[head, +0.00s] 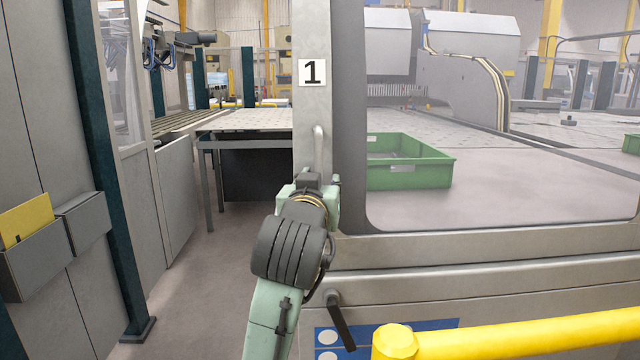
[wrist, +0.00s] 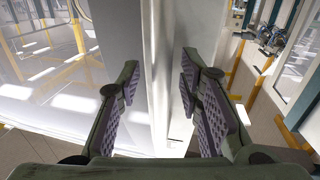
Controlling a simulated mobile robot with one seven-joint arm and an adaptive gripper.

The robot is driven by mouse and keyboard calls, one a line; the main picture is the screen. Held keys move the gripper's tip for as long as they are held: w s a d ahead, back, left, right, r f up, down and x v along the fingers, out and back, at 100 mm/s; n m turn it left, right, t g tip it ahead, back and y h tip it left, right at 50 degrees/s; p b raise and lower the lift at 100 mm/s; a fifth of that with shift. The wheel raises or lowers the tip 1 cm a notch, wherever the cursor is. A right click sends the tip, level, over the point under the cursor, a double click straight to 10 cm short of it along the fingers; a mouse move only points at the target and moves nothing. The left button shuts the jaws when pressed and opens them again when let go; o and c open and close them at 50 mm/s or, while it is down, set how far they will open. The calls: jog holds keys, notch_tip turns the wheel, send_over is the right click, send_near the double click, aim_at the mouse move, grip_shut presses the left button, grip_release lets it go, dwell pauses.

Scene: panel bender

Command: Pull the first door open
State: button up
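The first door carries a number 1 sign (head: 312,72) on its grey upright frame (head: 312,118), with a large clear pane to the right. A pale vertical bar handle (head: 319,150) stands on this frame, its lower part hidden behind my gripper (head: 318,182). In the wrist view my gripper (wrist: 160,85) has its two padded fingers apart, one on each side of a pale upright piece (wrist: 160,60), which looks like the handle or frame edge. I see no clear firm contact on both sides.
A yellow rail (head: 520,335) crosses the lower right in front of the door. A black lever (head: 341,322) sits on the lower panel. Left of the door frame is a floor gap (head: 205,260), bounded by a dark green post (head: 105,170). A green crate (head: 410,172) lies behind the pane.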

jog(key=v, duration=1.2)
